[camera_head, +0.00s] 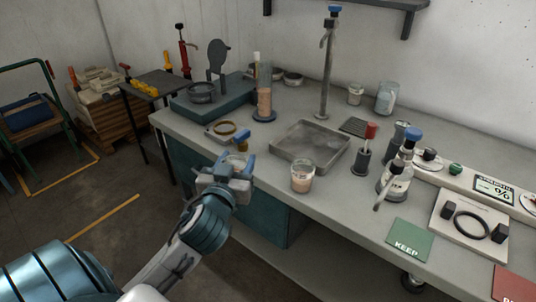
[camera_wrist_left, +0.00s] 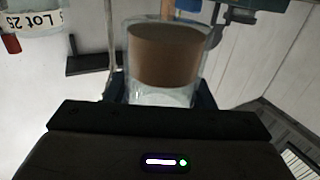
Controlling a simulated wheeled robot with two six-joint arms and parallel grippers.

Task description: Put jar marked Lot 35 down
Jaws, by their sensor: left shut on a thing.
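My left gripper (camera_head: 239,153) is shut on a clear glass jar (camera_wrist_left: 166,58) with brown contents, which fills the upper middle of the left wrist view. In the head view the gripper is near the front edge of the bench (camera_head: 345,205), and its fingers hide much of the jar. No lot number shows on the held jar. Another clear jar (camera_head: 302,177), with pinkish contents, stands on the bench to the right of the gripper. My right gripper is not in view.
A grey tray (camera_head: 335,153) lies behind the pinkish jar. A labelled container (camera_wrist_left: 36,20), apparently reading Lot 25, shows in the left wrist view.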

